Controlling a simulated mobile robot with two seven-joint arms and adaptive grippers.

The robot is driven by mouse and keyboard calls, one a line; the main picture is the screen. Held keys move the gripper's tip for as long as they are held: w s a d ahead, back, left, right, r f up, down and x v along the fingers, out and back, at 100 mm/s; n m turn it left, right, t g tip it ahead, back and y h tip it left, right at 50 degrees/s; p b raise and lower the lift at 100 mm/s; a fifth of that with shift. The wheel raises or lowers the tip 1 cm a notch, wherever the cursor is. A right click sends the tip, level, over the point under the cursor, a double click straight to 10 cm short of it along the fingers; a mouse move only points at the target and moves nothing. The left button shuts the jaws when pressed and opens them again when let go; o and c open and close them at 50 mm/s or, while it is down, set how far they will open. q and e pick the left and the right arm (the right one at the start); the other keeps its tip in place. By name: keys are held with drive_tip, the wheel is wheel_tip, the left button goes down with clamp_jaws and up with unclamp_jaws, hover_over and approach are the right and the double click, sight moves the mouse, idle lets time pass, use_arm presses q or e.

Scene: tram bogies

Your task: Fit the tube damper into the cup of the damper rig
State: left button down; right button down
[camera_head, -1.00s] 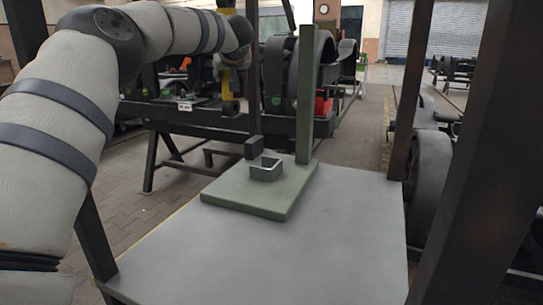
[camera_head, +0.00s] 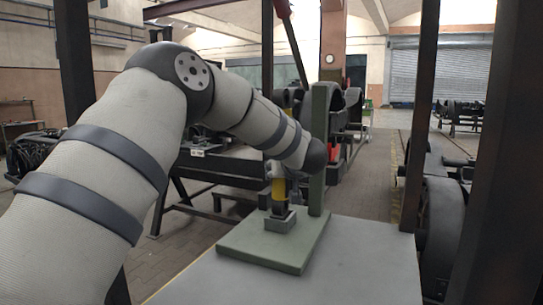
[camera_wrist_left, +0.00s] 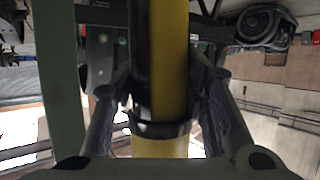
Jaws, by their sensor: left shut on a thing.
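The tube damper (camera_head: 279,190) is a yellow tube with a dark lower end, held roughly upright over the damper rig. My left gripper (camera_head: 278,174) is shut on it, partly hidden by my own arm. In the left wrist view the yellow tube with a black band (camera_wrist_left: 168,75) runs between the two fingers. The rig is a green base plate (camera_head: 262,250) with a tall green post (camera_head: 319,150) and a small grey square cup (camera_head: 281,225). The damper's lower end is at the cup's mouth; I cannot tell whether it sits inside. My right gripper is out of view.
The rig stands on a grey table (camera_head: 330,275) with free room in front and to the right. Dark uprights (camera_head: 420,110) frame the table. A dark bogie frame (camera_head: 215,165) stands behind, and a large wheel (camera_head: 445,220) stands to the right.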

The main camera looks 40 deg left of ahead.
sight(283, 180)
use_arm(q)
wheel_tip(283, 180, down, 2)
drive_tip(key=shift+a+f, duration=0.1)
drive_tip(key=shift+f, duration=0.15)
drive_tip(key=shift+r, duration=0.1)
drive_tip(key=c, duration=1)
unclamp_jaws()
drive_tip(key=shift+f, duration=0.3)
drive_tip(key=shift+o, duration=0.2)
drive_tip(key=shift+r, duration=0.15)
drive_tip(key=v, duration=1.2)
